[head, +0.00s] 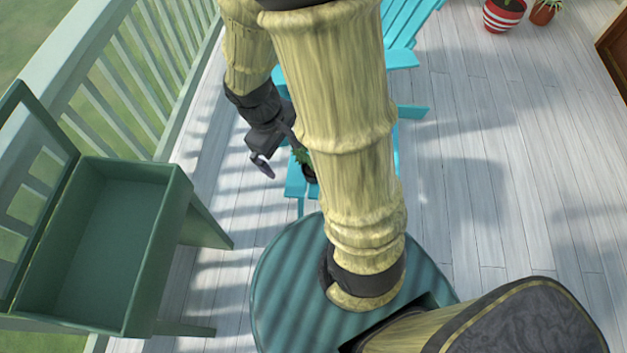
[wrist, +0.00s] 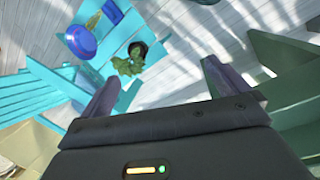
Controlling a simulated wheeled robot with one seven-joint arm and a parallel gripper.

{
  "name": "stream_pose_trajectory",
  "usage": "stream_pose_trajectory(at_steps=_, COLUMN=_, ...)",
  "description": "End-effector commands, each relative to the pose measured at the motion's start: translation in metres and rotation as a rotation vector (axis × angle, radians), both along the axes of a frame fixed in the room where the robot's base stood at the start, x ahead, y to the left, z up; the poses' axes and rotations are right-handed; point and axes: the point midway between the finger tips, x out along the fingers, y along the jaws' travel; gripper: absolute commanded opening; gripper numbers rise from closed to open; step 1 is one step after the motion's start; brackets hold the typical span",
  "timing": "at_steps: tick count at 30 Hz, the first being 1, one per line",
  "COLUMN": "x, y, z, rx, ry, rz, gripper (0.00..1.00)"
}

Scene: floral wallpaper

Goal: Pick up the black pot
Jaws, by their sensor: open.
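The black pot (head: 310,174) with a green plant stands on the turquoise chair in the head view, partly hidden behind my arm. In the wrist view the black pot (wrist: 139,48) shows beyond the fingers, left of the middle, with its green leaves (wrist: 128,66) spreading toward my gripper. My gripper (head: 277,153) is open and empty, just left of the pot in the head view. In the wrist view my gripper (wrist: 160,77) has its two fingers wide apart, with nothing between them. The fingers do not appear to touch the pot.
A blue round object (wrist: 80,42) lies near the pot in the wrist view. The turquoise chair (head: 403,57) is behind my arm. A green open box on legs (head: 108,245) and a railing (head: 110,75) stand left. Deck floor at right is mostly clear.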

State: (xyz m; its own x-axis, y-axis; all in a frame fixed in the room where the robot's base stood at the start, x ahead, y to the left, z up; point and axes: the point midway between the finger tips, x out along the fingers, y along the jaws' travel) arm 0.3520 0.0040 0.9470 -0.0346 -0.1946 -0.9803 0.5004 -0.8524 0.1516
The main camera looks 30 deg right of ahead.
Motion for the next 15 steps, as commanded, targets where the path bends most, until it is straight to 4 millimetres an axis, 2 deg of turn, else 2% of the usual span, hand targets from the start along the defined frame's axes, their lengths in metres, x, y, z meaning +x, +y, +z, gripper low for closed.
stream_pose_trajectory(at_steps=1, x=0.002, y=0.0, z=-0.033, rx=-0.031, ry=0.034, rz=0.058, gripper=1.0)
stream_pose_trajectory(at_steps=8, x=0.012, y=-0.004, z=-0.109, rx=-0.188, ry=0.175, rz=0.306, gripper=1.0)
stream_pose_trajectory(at_steps=15, x=0.031, y=-0.008, z=-0.183, rx=-0.374, ry=0.311, rz=0.563, gripper=1.0)
